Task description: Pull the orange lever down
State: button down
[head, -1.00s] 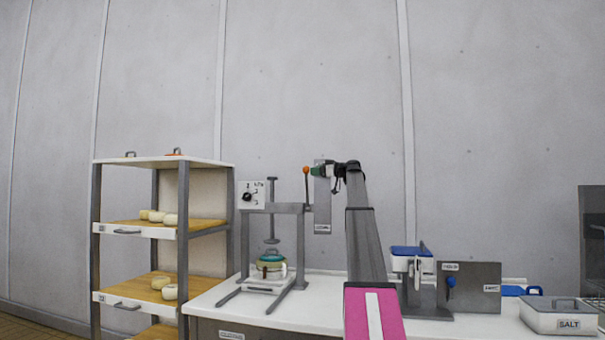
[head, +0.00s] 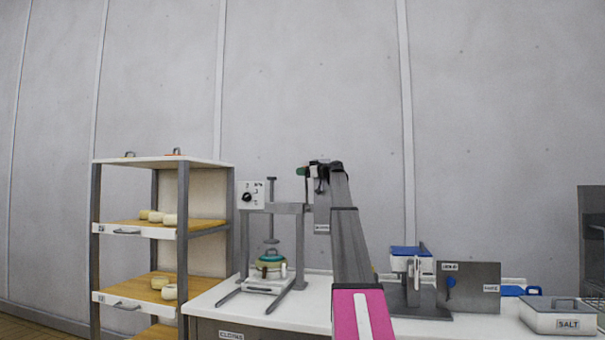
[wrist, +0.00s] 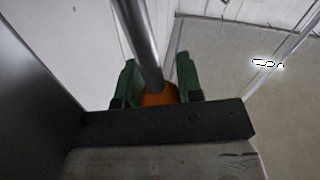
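The lever is a grey rod with an orange knob at its end. In the wrist view the knob (wrist: 159,97) sits between my gripper's two green fingers (wrist: 158,85), and the rod (wrist: 143,40) runs away past them. The fingers stand apart on either side of the knob; any contact is hard to make out. In the head view my gripper (head: 302,171) is at the top of the lever, beside the press frame (head: 275,208), and hides the knob. The lever's mounting plate (head: 322,215) is partly behind my arm.
A shelf rack (head: 183,230) with cheeses stands to the left. Under the press is a small round teal-lidded vessel (head: 270,258). On the white table, right of my arm, are a blue-topped device (head: 408,252), a grey panel (head: 470,287) and a salt box (head: 560,318).

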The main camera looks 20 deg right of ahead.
jog(key=s+a+f+n+y, duration=0.1)
jog(key=s+a+f+n, duration=0.55)
jog(key=s, duration=0.25)
jog(key=s+a+f+n+y, duration=0.1)
jog(key=f+n, duration=0.4)
jog(key=f, duration=0.1)
jog(key=s+a+f+n+g+y, duration=0.1)
jog(key=s+f+n, duration=0.1)
jog(key=f+n, duration=0.4)
jog(key=shift+s+y, duration=0.3)
jog(key=shift+f+n, duration=0.15)
jog(key=shift+n, duration=0.1)
jog(key=c, duration=0.8)
grip_release()
jog(key=shift+d, duration=0.1)
jog(key=v, duration=1)
jog(key=shift+s+d, duration=0.25)
